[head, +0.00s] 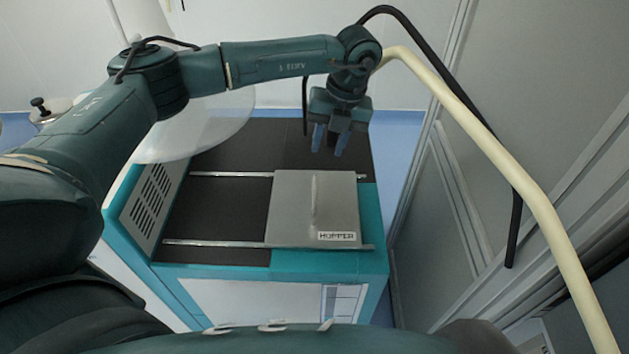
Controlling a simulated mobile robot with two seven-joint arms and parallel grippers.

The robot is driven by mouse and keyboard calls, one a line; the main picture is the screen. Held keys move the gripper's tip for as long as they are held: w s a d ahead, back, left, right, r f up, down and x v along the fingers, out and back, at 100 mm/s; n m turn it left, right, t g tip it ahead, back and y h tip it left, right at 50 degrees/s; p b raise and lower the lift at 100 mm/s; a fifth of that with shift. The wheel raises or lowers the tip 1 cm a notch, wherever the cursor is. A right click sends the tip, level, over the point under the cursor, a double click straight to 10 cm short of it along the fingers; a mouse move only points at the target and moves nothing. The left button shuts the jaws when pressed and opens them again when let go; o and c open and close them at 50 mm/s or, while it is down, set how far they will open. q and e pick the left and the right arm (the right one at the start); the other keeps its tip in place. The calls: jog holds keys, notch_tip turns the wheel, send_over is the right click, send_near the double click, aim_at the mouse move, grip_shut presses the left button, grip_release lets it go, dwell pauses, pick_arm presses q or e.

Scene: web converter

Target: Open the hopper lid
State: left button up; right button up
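The hopper lid (287,215) is a flat grey plate marked "HOPPER". It lies across two metal rails at the right part of the machine top, with a pale upright handle (315,200) near its middle. My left gripper (329,141) points down above the machine, beyond the lid's far edge in the picture. Its two blue fingertips are apart with nothing between them, and it is clear of the handle. My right gripper is not in view.
The teal machine (330,268) has a black top (212,215), bare to the left of the lid between the rails (212,243). A cream pipe (505,160) and a black hose (440,75) run along the right, near a grey wall panel (430,190).

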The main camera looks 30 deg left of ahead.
aim_at(315, 191)
pick_arm(q)
jog(key=p+x, duration=0.1)
jog(key=x, duration=1.1)
jog(key=shift+s+d+f+p, duration=0.1)
jog(key=shift+f+p, duration=0.2)
jog(key=shift+f, duration=0.15)
grip_shut()
